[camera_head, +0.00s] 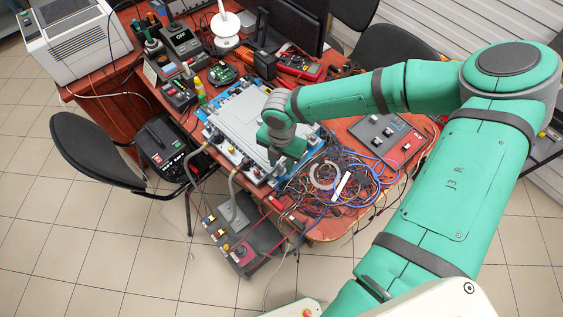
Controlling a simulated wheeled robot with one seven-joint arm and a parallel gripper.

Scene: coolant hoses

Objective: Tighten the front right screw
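A flat grey unit with a blue base (237,112) lies on the red-brown table. Fittings line its front edge, and grey hoses (232,188) run from there down off the table. My gripper (283,155), at the end of my green arm, is over the right part of the unit, close to its front right corner. The fingers are small and dark here, so I cannot tell whether they are open or shut, or whether they touch anything. The front right screw cannot be made out; my gripper covers part of that area.
A tangle of coloured wires (335,180) lies right of the unit. A grey panel (378,135) sits beyond it. Meters and a green circuit board (223,73) crowd the left and back. A grey switch box (228,220) stands below the table's front edge. A black chair (95,150) is at left.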

